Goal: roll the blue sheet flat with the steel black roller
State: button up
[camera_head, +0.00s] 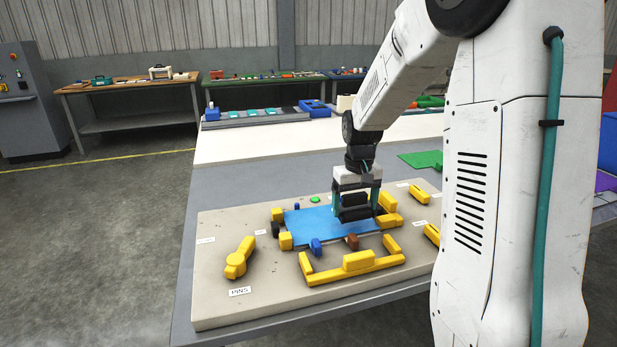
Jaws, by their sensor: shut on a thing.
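The blue sheet (318,225) lies on the beige plate in the middle of the table, with yellow blocks around its edges. My gripper (356,198) points down over the right part of the sheet. It is shut on a dark roller (355,214), which sits low at the sheet's surface. I cannot tell whether the roller touches the sheet. The sheet's right part is partly hidden behind the gripper and roller.
The beige plate (215,285) also bears a yellow clamp (238,258) at left and a yellow bracket (358,262) in front. A green sheet (424,159) lies behind, at right.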

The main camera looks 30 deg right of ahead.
jog(key=shift+w+a+r, duration=0.1)
jog(key=shift+w+r, duration=0.05)
jog(key=shift+r, duration=2.55)
